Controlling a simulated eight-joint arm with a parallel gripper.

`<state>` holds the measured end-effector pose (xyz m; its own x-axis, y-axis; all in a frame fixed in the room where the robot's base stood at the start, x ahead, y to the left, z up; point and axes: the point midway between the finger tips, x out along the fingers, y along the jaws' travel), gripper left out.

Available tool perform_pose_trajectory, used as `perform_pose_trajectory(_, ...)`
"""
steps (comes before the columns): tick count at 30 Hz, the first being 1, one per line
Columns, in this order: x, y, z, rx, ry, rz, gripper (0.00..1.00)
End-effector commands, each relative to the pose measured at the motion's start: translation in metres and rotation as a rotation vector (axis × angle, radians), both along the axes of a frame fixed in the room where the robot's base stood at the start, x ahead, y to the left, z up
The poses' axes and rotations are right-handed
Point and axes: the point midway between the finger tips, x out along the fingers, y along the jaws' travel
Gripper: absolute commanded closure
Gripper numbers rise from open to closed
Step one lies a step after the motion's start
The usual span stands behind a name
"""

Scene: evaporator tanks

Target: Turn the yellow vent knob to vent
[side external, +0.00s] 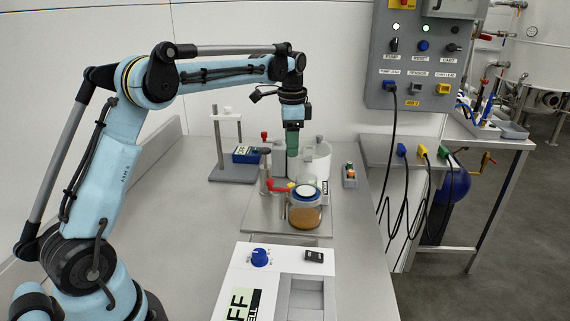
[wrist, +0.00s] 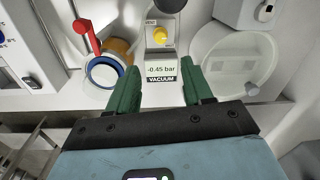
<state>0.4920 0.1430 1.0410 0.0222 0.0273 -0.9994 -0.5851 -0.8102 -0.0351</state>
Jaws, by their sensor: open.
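The yellow vent knob (wrist: 160,35) sits on a small pale unit in the wrist view. A VENT label is above it, and a display (wrist: 160,69) below reads -0.45 bar over the word VACUUM. The knob's pointer direction is too small to tell. My gripper (wrist: 160,64) has its two green fingers spread, one on each side of the display, with nothing between them. In the side external view my gripper (side external: 292,140) points down above the bench apparatus. I cannot make out the knob there.
A glass jar with orange-brown contents (side external: 306,216) and a red-handled valve (side external: 281,187) stand close by. A white round vessel (wrist: 225,62) is right of the knob in the wrist view. A white instrument with a blue knob (side external: 259,258) stands in front. The bench's left part is clear.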

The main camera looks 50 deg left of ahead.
Motion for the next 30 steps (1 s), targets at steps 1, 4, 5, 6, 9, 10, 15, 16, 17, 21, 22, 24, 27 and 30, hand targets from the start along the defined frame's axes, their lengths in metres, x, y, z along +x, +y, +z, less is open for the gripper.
perform_pose_trajectory(1,0.001,0.001,-0.002,-0.001,0.004,-0.003,0.50)
perform_pose_trajectory(4,0.001,0.002,-0.009,-0.001,0.005,-0.005,0.50)
perform_pose_trajectory(5,0.001,0.002,-0.012,-0.001,0.005,-0.005,0.50)
perform_pose_trajectory(6,0.001,0.002,-0.017,-0.001,0.004,-0.005,0.50)
perform_pose_trajectory(9,0.002,0.002,-0.033,-0.001,0.004,-0.004,0.50)
perform_pose_trajectory(10,0.002,0.002,-0.039,-0.001,0.004,-0.004,0.50)
perform_pose_trajectory(15,0.002,0.003,-0.072,0.000,0.003,-0.003,0.50)
perform_pose_trajectory(16,0.002,0.003,-0.077,0.000,0.003,-0.003,0.50)
perform_pose_trajectory(17,0.002,0.003,-0.083,0.000,0.003,-0.003,0.50)
perform_pose_trajectory(21,0.003,0.004,-0.103,0.000,0.003,-0.003,0.50)
perform_pose_trajectory(22,0.003,0.004,-0.107,0.000,0.003,-0.003,0.50)
perform_pose_trajectory(24,0.003,0.004,-0.113,0.000,0.003,-0.003,0.50)
perform_pose_trajectory(27,0.003,0.004,-0.119,0.000,0.003,-0.003,0.50)
perform_pose_trajectory(30,0.003,0.004,-0.122,0.000,0.003,-0.003,0.50)
